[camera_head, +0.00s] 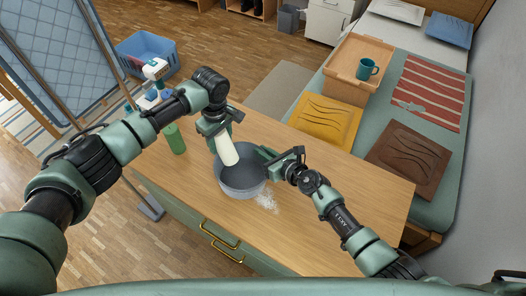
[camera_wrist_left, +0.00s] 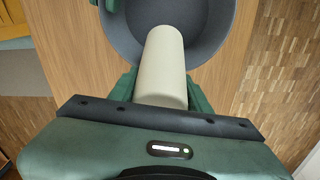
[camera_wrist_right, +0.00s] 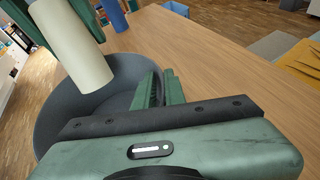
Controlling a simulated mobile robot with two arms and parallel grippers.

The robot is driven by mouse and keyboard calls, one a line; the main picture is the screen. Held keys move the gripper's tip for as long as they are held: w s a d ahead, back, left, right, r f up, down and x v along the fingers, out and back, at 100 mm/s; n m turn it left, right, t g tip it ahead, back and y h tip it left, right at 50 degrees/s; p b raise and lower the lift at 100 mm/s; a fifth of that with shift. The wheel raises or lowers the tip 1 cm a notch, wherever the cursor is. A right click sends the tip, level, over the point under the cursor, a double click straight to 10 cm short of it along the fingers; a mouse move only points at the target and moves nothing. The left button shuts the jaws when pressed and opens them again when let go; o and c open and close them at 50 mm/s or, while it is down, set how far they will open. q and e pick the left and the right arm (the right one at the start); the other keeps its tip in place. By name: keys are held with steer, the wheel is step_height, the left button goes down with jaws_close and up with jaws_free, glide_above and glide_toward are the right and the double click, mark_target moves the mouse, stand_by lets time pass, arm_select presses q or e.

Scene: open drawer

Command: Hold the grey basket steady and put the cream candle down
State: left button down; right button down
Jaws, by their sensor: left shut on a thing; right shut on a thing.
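The grey basket (camera_head: 243,188) is a round, bowl-like container on the wooden table near its front edge. The cream candle (camera_head: 227,150) is a tall cylinder, tilted, held over the basket's opening. My left gripper (camera_head: 217,132) is shut on the candle's upper part; the candle also shows between its fingers in the left wrist view (camera_wrist_left: 163,65). My right gripper (camera_head: 268,158) is shut on the basket's right rim; in the right wrist view the basket (camera_wrist_right: 62,125) lies under its fingers. Whether the candle's lower end touches the basket is not clear.
A green cylinder (camera_head: 175,138) stands on the table left of the basket. A whitish patch (camera_head: 266,200) lies right of it. Blue and white bottles (camera_head: 150,97) stand at the table's far left. The table's right part is clear. A bed with cushions (camera_head: 325,120) lies beyond.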

arm_select(q)
steer(key=c, duration=0.6)
jaws_free()
arm_select(e)
steer(key=shift+s+f, duration=0.15)
steer(key=shift+f, duration=0.1)
arm_select(q)
steer(key=shift+r, duration=0.1)
steer(key=r, duration=1.2)
steer(key=shift+s+d, duration=0.15)
steer(key=shift+s, duration=0.1)
arm_select(e)
steer(key=c, duration=1.4)
jaws_free()
arm_select(q)
steer(key=shift+w+d+f, duration=0.1)
arm_select(e)
steer(key=shift+r, duration=0.15)
